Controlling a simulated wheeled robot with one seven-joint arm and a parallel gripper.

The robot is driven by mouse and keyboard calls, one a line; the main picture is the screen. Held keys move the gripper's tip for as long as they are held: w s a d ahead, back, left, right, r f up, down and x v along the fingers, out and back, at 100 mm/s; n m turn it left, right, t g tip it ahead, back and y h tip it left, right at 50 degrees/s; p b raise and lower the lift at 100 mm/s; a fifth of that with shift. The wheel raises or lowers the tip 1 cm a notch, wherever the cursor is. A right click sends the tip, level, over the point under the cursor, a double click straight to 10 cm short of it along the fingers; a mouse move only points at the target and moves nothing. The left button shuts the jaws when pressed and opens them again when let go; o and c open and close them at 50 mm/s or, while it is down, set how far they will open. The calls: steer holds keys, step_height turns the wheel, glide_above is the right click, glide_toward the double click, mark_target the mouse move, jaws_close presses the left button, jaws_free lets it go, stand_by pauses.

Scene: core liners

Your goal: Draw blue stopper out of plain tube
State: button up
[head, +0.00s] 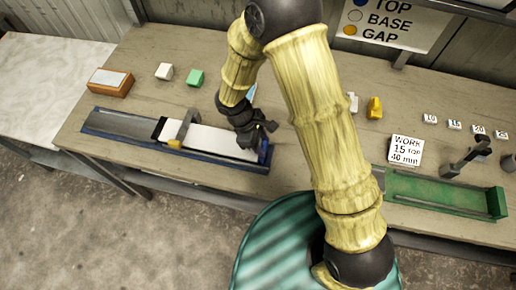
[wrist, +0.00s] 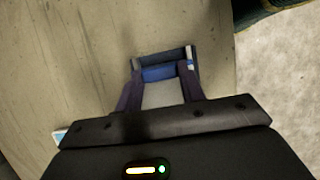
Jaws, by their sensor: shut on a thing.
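The pale plain tube (head: 208,138) lies in the long blue tray on the left part of the bench. In the wrist view the tube (wrist: 162,95) runs between my fingers. The blue stopper (wrist: 158,73) shows at its end, between my fingertips. My gripper (head: 256,138) is low over the right end of the tray; in the wrist view its two fingers (wrist: 160,76) flank the stopper and are shut on it. The exact contact is dark. In the head view my gripper and wrist hide the stopper.
The blue tray (head: 108,124) has a grey bracket (head: 187,124) over the tube. White (head: 164,71) and green (head: 196,78) blocks and an orange box (head: 110,82) stand behind it. A green tray (head: 435,192), a work card (head: 405,150) and a yellow block (head: 374,107) are to the right.

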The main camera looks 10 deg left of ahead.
steer(key=shift+s+d+b, duration=0.15)
steer(key=shift+d+b, duration=0.2)
steer(key=shift+d, duration=1.5)
stand_by(0.5)
stand_by(0.4)
step_height(320, 180, up, 6)
steer(key=p, duration=0.5)
stand_by(0.8)
stand_by(0.4)
